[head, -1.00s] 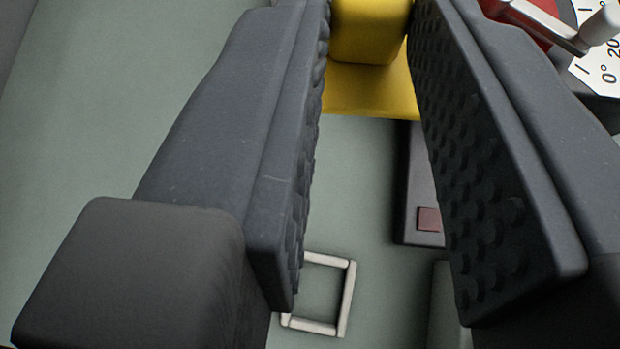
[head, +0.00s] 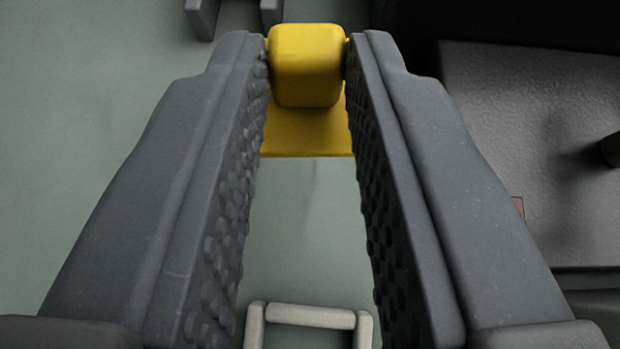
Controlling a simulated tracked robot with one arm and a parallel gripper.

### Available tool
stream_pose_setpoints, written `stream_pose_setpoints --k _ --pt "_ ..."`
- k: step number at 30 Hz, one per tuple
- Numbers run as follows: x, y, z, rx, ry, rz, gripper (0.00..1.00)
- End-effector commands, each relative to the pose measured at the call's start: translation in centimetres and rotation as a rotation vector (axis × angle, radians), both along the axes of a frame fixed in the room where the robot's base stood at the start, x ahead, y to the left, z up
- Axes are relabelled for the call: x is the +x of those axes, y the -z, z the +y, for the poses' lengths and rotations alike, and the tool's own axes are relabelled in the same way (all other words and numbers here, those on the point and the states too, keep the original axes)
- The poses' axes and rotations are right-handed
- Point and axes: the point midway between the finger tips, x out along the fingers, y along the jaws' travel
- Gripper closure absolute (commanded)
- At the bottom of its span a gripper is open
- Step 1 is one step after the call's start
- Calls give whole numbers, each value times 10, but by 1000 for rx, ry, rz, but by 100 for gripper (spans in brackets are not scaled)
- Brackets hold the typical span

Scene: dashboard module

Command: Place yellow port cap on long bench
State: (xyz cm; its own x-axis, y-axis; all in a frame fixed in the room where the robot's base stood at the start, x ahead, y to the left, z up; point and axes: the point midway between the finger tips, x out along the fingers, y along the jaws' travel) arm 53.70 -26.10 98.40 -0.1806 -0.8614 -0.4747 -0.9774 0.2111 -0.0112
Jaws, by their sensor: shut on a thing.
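The yellow port cap (head: 306,66) is at the top middle of the head view, with a block-like grip and a flat yellow plate below it. My gripper (head: 307,62) is shut on the grip of the cap, one dark studded finger on each side near the tips. The plate sits in front of a grey-green panel; I cannot tell whether it touches the panel. I cannot make out the long bench for certain.
A pale square handle or frame (head: 310,316) stands on the grey-green panel (head: 310,220) at the bottom middle. A dark grey box-like surface (head: 540,130) is at the right. A small grey bracket (head: 203,18) shows at the top left.

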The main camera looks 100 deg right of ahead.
Motion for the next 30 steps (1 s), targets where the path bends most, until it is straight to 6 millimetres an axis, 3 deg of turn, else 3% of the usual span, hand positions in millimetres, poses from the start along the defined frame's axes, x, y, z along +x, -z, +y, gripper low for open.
stream_pose_setpoints --k 15,26,27,29,30 --pt "-1 55 -1 0 2 5 100" --pt "-1 58 -1 2 3 1 100" --pt "-1 58 -1 2 2 1 76" --pt "-1 58 -1 2 2 0 59" --pt "-1 58 -2 2 3 0 59"
